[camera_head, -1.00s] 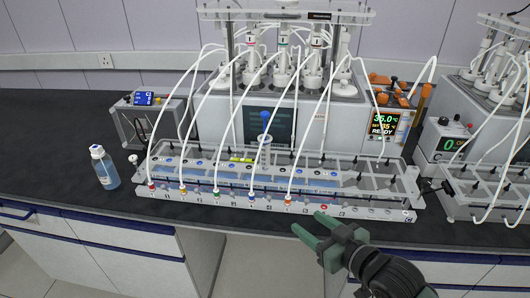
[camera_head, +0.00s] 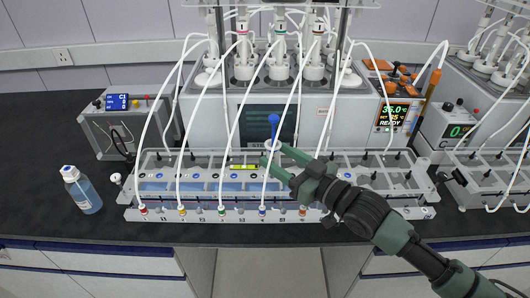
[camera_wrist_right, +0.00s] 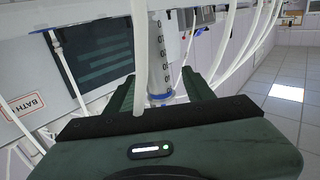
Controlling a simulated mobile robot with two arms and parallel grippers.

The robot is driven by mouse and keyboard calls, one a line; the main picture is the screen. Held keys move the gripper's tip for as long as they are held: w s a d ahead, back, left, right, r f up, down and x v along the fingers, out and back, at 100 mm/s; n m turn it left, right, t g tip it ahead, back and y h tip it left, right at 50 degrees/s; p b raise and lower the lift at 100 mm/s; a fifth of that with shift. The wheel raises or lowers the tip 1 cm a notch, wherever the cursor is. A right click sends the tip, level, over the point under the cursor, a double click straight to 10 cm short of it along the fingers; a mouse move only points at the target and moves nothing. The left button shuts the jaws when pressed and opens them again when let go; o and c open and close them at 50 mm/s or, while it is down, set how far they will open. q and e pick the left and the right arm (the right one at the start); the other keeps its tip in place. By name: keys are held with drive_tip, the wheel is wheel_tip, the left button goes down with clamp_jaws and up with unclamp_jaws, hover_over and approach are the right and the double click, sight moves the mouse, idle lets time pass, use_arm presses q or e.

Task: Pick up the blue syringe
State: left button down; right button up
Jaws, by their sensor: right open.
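The blue syringe (camera_head: 273,127) stands upright in the long clear rack (camera_head: 408,190) in front of the reactor's dark screen. Its blue top shows, and its lower part is hidden by my gripper and a tube. My right gripper (camera_head: 275,158) is open, with its fingers reaching from the right to the syringe just below the blue top. In the wrist view, the graduated barrel with a blue ring (camera_wrist_right: 160,97) stands between the two open fingers (camera_wrist_right: 158,88). I cannot tell whether either finger touches it. My left gripper is not in view.
White tubes (camera_head: 205,120) arch from the reactor unit (camera_head: 345,120) down to the rack, one passing close to my right gripper. A bottle of blue liquid (camera_head: 82,192) stands at left on the black bench. A control box (camera_head: 125,125) is behind it. More equipment stands at right.

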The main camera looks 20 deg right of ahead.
sight(266, 146)
drive_tip(key=shift+w+a+r+p, duration=0.25)
drive_tip(key=shift+w+r+p, duration=0.1)
drive_tip(key=shift+w, duration=0.2)
drive_tip(key=shift+w+a+r+p, duration=0.25)
drive_tip(key=shift+w+p, duration=0.1)
drive_tip(key=shift+w, duration=0.2)
drive_tip(key=x, duration=0.2)
drive_tip(key=shift+w+a+f, duration=0.1)
drive_tip(key=shift+w+f, duration=0.1)
drive_tip(key=shift+w, duration=0.05)
drive_tip(key=shift+w+a+f, duration=0.1)
drive_tip(key=shift+w+a, duration=0.1)
drive_tip(key=shift+w, duration=0.1)
drive_tip(key=shift+s, duration=0.1)
drive_tip(key=shift+d, duration=0.1)
drive_tip(key=c, duration=1.1)
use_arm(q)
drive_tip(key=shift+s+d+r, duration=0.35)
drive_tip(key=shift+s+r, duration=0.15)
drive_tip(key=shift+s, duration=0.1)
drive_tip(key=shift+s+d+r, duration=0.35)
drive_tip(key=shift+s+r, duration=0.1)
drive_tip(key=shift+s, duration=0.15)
use_arm(e)
clamp_jaws()
